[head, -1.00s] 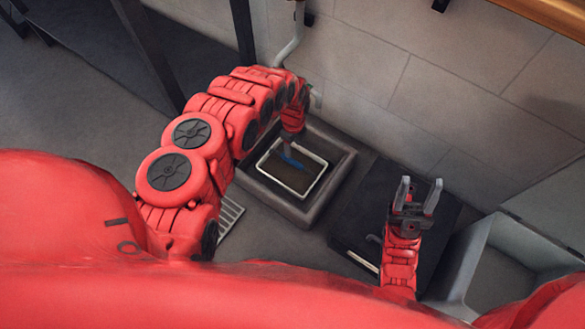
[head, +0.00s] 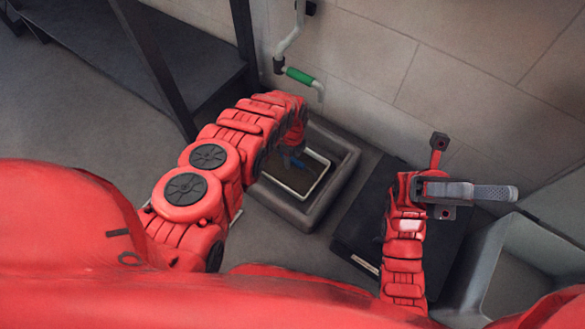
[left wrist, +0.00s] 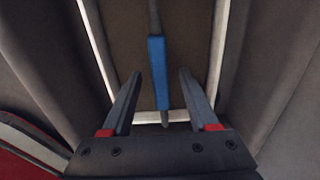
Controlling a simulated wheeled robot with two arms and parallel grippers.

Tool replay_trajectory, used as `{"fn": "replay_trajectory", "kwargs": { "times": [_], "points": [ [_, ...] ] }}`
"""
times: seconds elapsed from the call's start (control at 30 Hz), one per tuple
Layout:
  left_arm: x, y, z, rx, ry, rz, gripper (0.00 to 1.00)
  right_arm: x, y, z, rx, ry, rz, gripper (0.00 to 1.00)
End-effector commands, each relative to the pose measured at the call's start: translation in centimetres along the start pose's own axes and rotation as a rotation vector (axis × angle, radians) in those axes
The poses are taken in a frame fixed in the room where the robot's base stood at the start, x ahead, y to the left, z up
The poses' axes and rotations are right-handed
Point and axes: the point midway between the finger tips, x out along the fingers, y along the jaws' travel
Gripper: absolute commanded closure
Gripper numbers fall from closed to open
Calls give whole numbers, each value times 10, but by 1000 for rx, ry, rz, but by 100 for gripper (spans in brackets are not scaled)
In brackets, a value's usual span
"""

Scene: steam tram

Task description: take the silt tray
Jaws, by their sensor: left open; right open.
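The silt tray (head: 316,186) has a pale rim and a brown inside. It sits in a grey square basin (head: 337,196) on the floor by the wall. A blue grip on a thin rod (left wrist: 157,72) runs above the tray's middle. In the head view the left arm hides most of that gripper. My right gripper (head: 495,192) is open and empty, away from the tray, its fingers pointing right and seen edge-on.
A dark flat slab (head: 362,228) lies right of the basin. A grey open bin (head: 483,250) stands at the far right. A dark bench frame (head: 150,65) stands at left.

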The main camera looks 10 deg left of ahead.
Motion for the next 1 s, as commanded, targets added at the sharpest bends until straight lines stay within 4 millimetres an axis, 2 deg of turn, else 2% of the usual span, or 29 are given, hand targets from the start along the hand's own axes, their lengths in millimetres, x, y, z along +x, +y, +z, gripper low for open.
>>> {"fn": "replay_trajectory", "kwargs": {
  "times": [0.1, 0.23, 0.6, 0.93, 1.0],
  "points": [
    [10, 0, 0, -1, 0, -1, 40, 21, 9, -14, 12, 138, 65, 53],
    [15, 0, 1, -1, -1, -2, 40, 35, 18, -26, 23, 237, 119, 53],
    [16, 0, 1, -1, -1, -1, 40, 42, 23, -32, 29, 285, 149, 53],
    [16, 0, 1, -1, -1, -1, 99, 42, 23, -32, 29, 284, 147, 53],
    [16, 0, 1, -1, -1, -1, 100, 42, 23, -32, 29, 284, 147, 53]
  ]
}}
